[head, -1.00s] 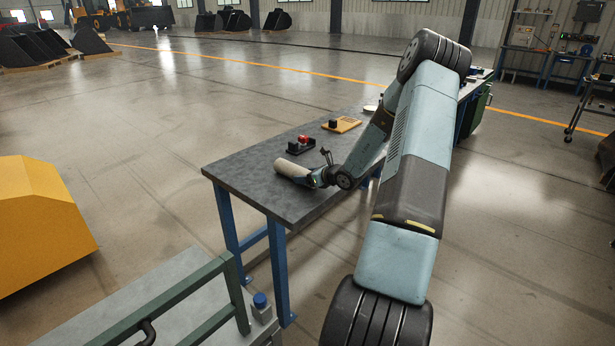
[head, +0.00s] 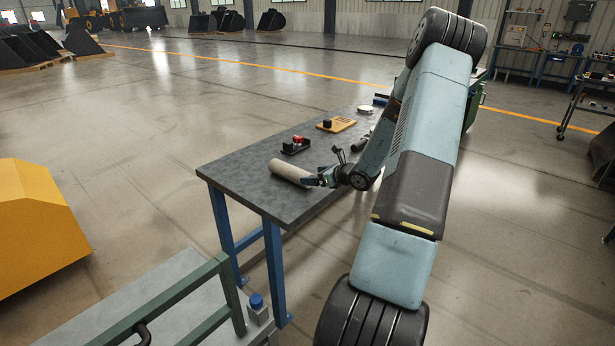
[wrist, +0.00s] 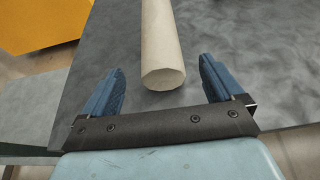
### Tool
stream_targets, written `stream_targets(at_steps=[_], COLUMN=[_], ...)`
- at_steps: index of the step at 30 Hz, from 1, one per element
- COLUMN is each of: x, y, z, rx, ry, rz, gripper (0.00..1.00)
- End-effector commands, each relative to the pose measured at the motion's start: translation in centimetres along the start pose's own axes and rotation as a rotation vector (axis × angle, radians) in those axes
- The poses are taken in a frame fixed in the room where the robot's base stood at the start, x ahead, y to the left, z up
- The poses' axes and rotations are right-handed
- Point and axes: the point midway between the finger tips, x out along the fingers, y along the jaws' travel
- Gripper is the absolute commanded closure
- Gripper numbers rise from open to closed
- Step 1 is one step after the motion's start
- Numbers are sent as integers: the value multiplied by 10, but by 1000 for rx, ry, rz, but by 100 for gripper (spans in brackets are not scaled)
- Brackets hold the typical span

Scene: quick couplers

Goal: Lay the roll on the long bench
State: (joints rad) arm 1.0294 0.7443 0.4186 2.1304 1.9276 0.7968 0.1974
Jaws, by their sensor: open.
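The beige roll (head: 290,172) lies on the grey top of the long bench (head: 236,174), close to its near end. In the wrist view the roll (wrist: 161,45) points away from me, its near end just ahead of and between the fingers. My gripper (head: 310,181) is at the roll's right end in the head view. In the wrist view my gripper (wrist: 161,88) is open, with a blue finger on each side and clear gaps to the roll. Nothing is held.
A black block with a red part (head: 296,145) and a wooden board with a black piece (head: 336,124) stand farther along the bench. A yellow bin-like body (head: 40,220) is at the left. A green rail (head: 170,305) stands in front. Bare benchtop surrounds the roll.

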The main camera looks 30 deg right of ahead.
Motion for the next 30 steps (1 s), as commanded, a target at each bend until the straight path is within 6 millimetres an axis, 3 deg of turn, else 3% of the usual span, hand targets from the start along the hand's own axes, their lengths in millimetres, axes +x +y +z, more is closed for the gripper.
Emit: stream_targets(at_steps=[6,14,20,30], x=[-32,-43,-43,-67], y=[0,10,62,179], z=[1,10,55,126], rx=[-2,-43,-281,-806], ry=[0,6,40,107], rz=[-1,25,161,447], gripper=[6,6,6,6])
